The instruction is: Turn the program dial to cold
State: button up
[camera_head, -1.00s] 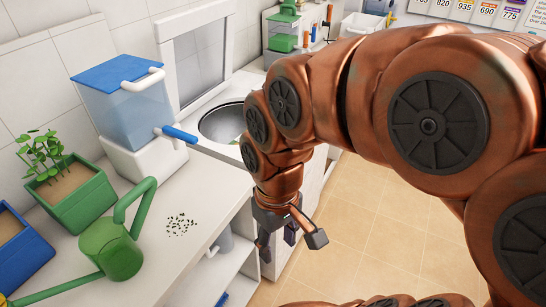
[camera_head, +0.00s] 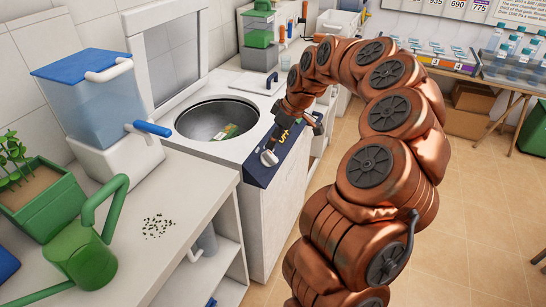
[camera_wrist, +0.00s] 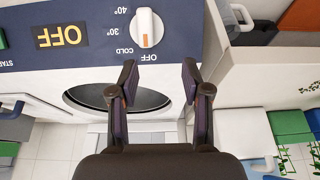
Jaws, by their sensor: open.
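The program dial (camera_wrist: 147,28) is a white knob on the dark blue control panel (camera_wrist: 100,15) in the wrist view. Labels 40°, 30°, COLD and OFF sit around it, and its pointer appears turned to OFF. The panel's display (camera_wrist: 57,36) reads OFF. In the head view the dial (camera_head: 268,158) sits at the near end of the panel on the washer (camera_head: 278,205). My gripper (camera_wrist: 159,80) is open and empty, its fingers apart from the dial. In the head view my gripper (camera_head: 296,122) hangs over the panel beyond the dial.
The washer's lid (camera_head: 170,50) stands open over its drum (camera_head: 217,118), which holds a yellow-green item (camera_head: 228,131). A blue-handled dispenser (camera_head: 95,105), a green watering can (camera_head: 90,262) and a planter (camera_head: 50,205) stand on the left counter.

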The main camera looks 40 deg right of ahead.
aim_at(272, 154)
jog(key=w+f, duration=0.1)
jog(key=f, duration=0.2)
jog(key=f+p, duration=0.1)
jog(key=f, duration=0.1)
jog(key=w+f, duration=0.1)
jog(key=f, duration=0.2)
jog(key=shift+w+d+f+p, duration=0.3)
jog(key=shift+p, duration=0.1)
jog(key=shift+d, duration=0.1)
grip_shut()
